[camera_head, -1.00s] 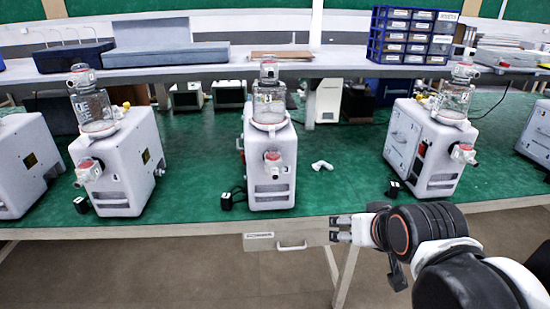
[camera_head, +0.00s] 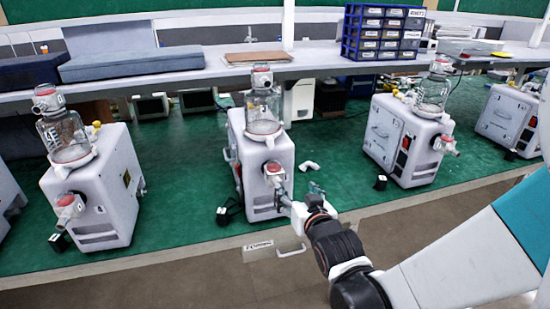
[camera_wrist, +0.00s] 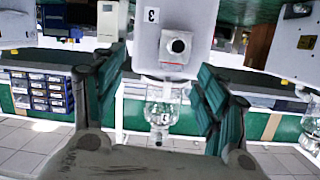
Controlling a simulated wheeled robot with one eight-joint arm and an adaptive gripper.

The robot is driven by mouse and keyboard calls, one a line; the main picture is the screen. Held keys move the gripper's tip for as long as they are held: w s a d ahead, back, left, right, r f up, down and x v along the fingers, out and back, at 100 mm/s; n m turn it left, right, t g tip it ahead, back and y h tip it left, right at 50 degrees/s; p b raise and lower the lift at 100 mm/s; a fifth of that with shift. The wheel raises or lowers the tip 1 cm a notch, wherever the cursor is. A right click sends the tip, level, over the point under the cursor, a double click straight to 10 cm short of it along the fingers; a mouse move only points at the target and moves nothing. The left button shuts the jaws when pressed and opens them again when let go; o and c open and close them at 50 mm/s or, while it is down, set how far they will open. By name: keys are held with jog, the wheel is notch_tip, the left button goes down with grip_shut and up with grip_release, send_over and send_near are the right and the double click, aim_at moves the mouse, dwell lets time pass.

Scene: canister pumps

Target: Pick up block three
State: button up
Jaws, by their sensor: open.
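The middle pump unit (camera_head: 264,165) is a white box with a clear jar (camera_head: 263,112) on top and a red-and-white fitting (camera_head: 273,174) on its front. In the upside-down wrist view, the pump panel (camera_wrist: 200,20) bears a "3", and the jar (camera_wrist: 163,92) also shows a "3". I cannot tell which part is block three. My gripper (camera_head: 301,197) is open and empty at the unit's lower front right; its fingers show in the wrist view (camera_wrist: 160,72).
Similar pumps stand left (camera_head: 95,195) and right (camera_head: 408,140) on the green table (camera_head: 340,190). Small black blocks lie at the left (camera_head: 58,242), middle (camera_head: 223,215) and right (camera_head: 380,182). A small white piece (camera_head: 309,166) lies behind my gripper. Blue drawers (camera_head: 385,32) stand behind.

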aim_at(278, 181)
jog(key=shift+n+t+y, duration=0.3)
jog(key=shift+n+y, duration=0.1)
jog(key=shift+n, duration=0.4)
jog(key=shift+s+a+f+b+x, duration=0.15)
jog(key=shift+a+b+x, duration=0.35)
jog(key=shift+x, duration=1.55)
jog(key=shift+s+a+f+b+x, duration=0.15)
jog(key=shift+b+x, duration=0.5)
jog(key=shift+x, duration=1.4)
jog(key=shift+s+a+f+b+x, duration=0.15)
jog(key=shift+a+b+x, duration=0.35)
jog(key=shift+x, duration=1.5)
jog(key=shift+d, duration=0.15)
jog(key=c, duration=1.5)
jog(key=shift+r, duration=0.1)
jog(key=shift+w+r, duration=0.1)
